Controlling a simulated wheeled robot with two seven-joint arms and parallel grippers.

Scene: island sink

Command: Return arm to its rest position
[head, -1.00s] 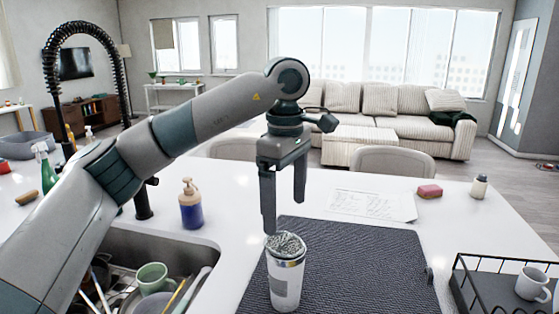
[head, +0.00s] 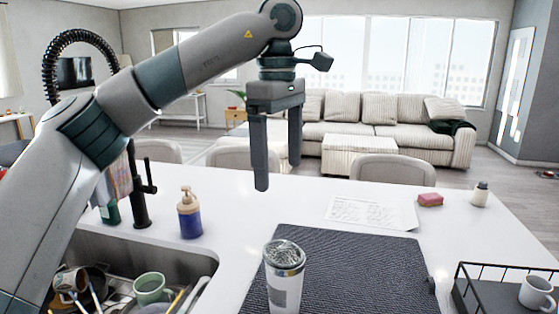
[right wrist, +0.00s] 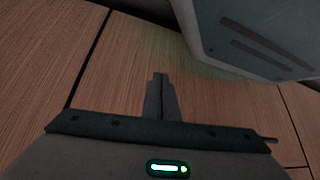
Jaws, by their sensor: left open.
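My left gripper (head: 279,170) is open and empty, its fingers pointing down, raised above the counter in the head view. A white tumbler (head: 284,285) with a metal rim and a crinkled silvery top stands upright below it, on the left edge of the dark mat, clear of the fingers. My right gripper (right wrist: 160,95) shows in the right wrist view as one dark narrow shape in front of wood panels.
The sink (head: 130,249) holds a green mug (head: 150,289) and other dishes. A soap bottle (head: 189,216) stands by its rim. A dark mat (head: 370,270) covers the counter's middle. A wire rack (head: 478,290) with a white mug (head: 535,292) is at right. Papers (head: 371,211) lie behind.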

